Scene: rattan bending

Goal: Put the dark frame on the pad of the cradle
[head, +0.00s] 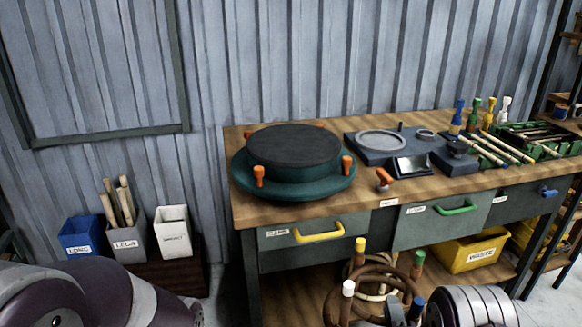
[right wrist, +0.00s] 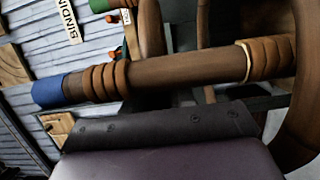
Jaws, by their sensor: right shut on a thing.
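The dark frame (head: 359,261) is a brown rattan stool frame with bent hoops and legs capped in yellow, green, white and blue. It is in front of the bench at the bottom of the head view. My right gripper (head: 394,312) is shut on it near the blue-capped leg. In the right wrist view a brown bound leg (right wrist: 190,74) with a blue cap lies across my dark finger (right wrist: 165,128). The cradle (head: 296,188) is a round green base with orange clamps, on the bench's left part. Its flat black pad (head: 293,145) is bare. My left gripper is out of view.
A grey fixture (head: 381,141) with a ring stands right of the cradle, beside brushes and a green tray (head: 540,138). An orange knob (head: 384,178) stands near the bench's front edge. Drawers with yellow (head: 318,231) and green handles are below. Labelled bins (head: 126,243) stand left.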

